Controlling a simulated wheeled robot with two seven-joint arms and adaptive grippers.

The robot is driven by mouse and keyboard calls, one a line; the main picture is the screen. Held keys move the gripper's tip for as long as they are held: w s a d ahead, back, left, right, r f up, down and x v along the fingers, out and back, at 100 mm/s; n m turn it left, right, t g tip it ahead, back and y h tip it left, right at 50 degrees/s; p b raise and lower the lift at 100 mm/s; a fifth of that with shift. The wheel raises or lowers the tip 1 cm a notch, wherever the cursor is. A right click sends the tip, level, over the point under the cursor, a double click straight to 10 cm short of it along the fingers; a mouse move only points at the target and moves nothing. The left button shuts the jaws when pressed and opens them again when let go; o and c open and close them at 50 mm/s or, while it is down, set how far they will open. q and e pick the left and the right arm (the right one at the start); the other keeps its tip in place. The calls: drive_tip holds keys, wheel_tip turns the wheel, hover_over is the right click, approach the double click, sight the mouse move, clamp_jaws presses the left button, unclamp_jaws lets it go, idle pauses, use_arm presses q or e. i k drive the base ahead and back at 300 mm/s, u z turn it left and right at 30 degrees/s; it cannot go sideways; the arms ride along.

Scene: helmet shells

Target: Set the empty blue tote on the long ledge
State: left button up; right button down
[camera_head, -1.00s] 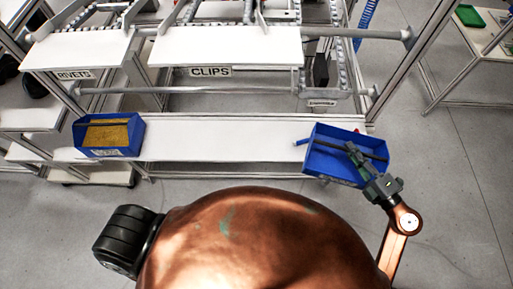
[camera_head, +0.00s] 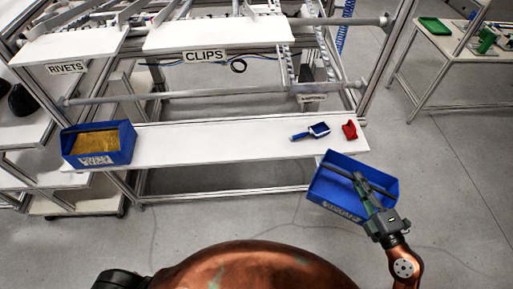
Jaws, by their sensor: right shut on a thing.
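The empty blue tote (camera_head: 338,203) is in the head view at the right, tilted and off the front right edge of the long ledge. My right gripper (camera_head: 366,192) is shut on the tote, reaching over its near right wall. The tote's inside shows bare blue with a dark bar across it. The long white ledge (camera_head: 220,146) runs across the middle below the shelves. My left gripper is not in view.
A second blue tote (camera_head: 98,146) with yellowish contents stands on the ledge's left end. A blue-and-white brush-like tool (camera_head: 311,132) and a red item (camera_head: 349,130) lie at its right end. The ledge's middle is clear. White shelves labelled RIVETS (camera_head: 67,68) and CLIPS (camera_head: 205,56) hang above.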

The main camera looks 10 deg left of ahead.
sight(235, 140)
drive_tip(key=k, duration=0.7)
drive_tip(key=u, duration=1.35)
drive_tip(key=i, duration=1.55)
drive_tip(key=z, duration=0.85)
